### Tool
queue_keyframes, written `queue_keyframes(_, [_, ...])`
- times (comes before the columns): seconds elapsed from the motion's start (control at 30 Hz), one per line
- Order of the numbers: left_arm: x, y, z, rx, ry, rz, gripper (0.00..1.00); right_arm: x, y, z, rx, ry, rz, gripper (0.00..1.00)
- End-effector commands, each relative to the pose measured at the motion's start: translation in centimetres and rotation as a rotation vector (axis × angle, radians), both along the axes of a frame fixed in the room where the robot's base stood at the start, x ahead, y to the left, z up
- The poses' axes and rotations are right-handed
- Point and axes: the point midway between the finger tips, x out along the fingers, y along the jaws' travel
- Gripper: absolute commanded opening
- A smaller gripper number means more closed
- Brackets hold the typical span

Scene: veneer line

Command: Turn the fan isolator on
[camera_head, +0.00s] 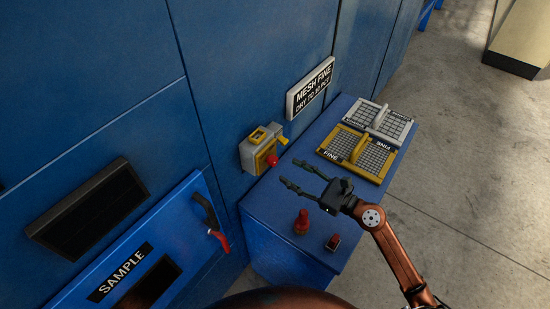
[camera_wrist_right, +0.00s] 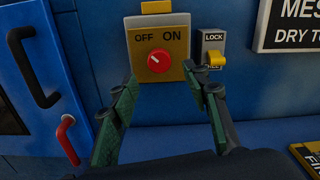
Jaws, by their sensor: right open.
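The fan isolator (camera_head: 250,155) is a grey box with a yellow faceplate on the blue wall. In the right wrist view its plate (camera_wrist_right: 176,40) reads OFF and ON above a red round knob (camera_wrist_right: 159,60). The knob's small white mark appears to point up-left, toward OFF. A LOCK plate with a yellow tab (camera_wrist_right: 216,58) sits just right of it. My right gripper (camera_head: 291,173) is open and empty, pointing at the isolator from above the blue ledge. Its fingers (camera_wrist_right: 160,76) flank the knob from below in the wrist view, apparently still short of it. My left gripper is out of view.
Yellow and grey mesh trays (camera_head: 379,165) lie on the ledge (camera_head: 285,228) behind my right gripper. A red-topped peg (camera_head: 301,222) and small red-topped block (camera_head: 333,242) stand nearer. A SAMPLE panel (camera_head: 120,272) with a red-ended handle (camera_head: 220,239) is left.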

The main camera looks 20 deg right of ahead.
Motion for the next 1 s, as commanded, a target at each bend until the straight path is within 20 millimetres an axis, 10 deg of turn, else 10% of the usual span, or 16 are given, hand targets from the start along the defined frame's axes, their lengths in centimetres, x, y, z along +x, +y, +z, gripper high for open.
queue_keyframes(0.43, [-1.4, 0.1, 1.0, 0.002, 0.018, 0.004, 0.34, 4.9, 3.8, 0.2, 0.008, 0.0, 0.001, 0.43])
queue_keyframes(1.0, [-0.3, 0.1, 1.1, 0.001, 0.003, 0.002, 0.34, 5.2, 4.1, 0.1, 0.008, 0.001, 0.0, 0.29])
